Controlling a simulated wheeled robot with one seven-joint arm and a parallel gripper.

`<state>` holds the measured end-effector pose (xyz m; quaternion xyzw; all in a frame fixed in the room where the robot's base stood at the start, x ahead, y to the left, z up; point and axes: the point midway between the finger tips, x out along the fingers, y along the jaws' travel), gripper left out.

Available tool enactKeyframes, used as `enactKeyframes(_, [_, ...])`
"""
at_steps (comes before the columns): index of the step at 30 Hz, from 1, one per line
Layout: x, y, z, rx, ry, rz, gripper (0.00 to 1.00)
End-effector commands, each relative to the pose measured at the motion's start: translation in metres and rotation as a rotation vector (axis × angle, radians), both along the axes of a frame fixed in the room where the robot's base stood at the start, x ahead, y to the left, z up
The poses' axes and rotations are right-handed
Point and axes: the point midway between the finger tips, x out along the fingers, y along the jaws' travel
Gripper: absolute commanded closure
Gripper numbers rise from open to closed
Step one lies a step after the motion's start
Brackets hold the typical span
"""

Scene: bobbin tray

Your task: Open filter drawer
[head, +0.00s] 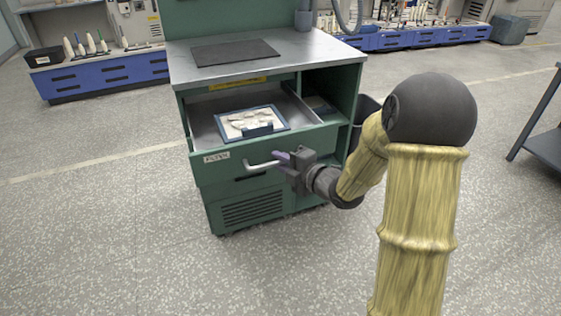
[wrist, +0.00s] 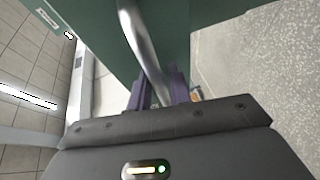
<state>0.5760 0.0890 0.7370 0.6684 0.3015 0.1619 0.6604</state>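The green filter drawer (head: 225,172) stands pulled out of the green cabinet, with its grey inside showing. A white label (head: 216,156) is on its front, its print too small to read surely. The silver bar handle (head: 262,165) is on the drawer front; it also crosses the wrist view (wrist: 138,40). My gripper (head: 283,157) is at the right part of the handle. In the wrist view its two purple fingers (wrist: 160,88) lie on either side of the bar, with little or no gap seen, so it looks shut on the handle.
A blue-framed tray (head: 283,116) with pale pieces lies in the drawer. The metal worktop (head: 310,52) above bears a dark mat (head: 235,52). An open shelf bay (head: 330,85) and a dark bin (head: 366,108) are at the right. The floor in front is clear.

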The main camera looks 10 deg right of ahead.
Motion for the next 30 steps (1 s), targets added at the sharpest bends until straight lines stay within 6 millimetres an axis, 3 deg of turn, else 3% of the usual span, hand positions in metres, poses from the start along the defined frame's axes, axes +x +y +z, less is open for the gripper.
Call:
enactKeyframes(2, [0.000,0.000,0.000,0.000,0.000,0.000,0.66])
enactKeyframes(14, [-0.004,-0.003,0.002,-0.001,-0.001,0.000,0.66])
enactKeyframes(20, [-0.025,-0.021,0.008,-0.001,0.001,-0.003,0.66])
enactKeyframes(30, [-0.076,-0.066,0.020,0.000,0.001,-0.008,0.66])
